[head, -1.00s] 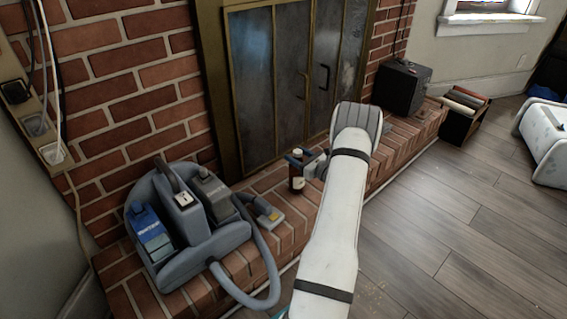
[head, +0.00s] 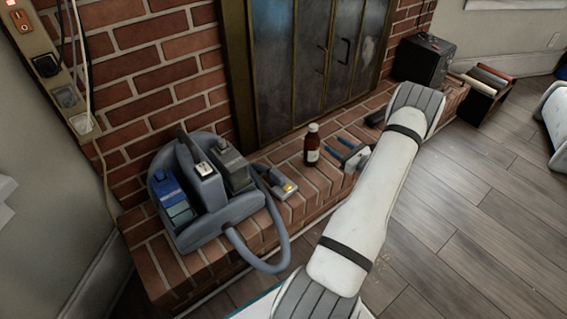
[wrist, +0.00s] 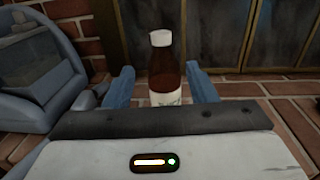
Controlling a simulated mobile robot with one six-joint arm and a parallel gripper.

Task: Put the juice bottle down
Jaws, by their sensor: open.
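The juice bottle (head: 312,146) is dark brown-red with a white cap and a pale label. It stands upright on the brick hearth (head: 300,180), in front of the fireplace doors. My gripper (head: 336,148) is just right of the bottle in the head view, with its blue fingers apart and pointing at it. In the wrist view the bottle (wrist: 162,72) shows upright in the gap between the two fingers, seemingly beyond their tips. The gripper is open and empty, and a gap shows between it and the bottle. The bottle's base is hidden in the wrist view by my gripper body.
A grey-blue cleaning machine (head: 205,190) with a hose (head: 285,240) sits on the hearth at left. Its nozzle (head: 282,184) lies near the bottle. A black box (head: 425,60) stands at the hearth's far end. The wood floor (head: 470,200) at right is clear.

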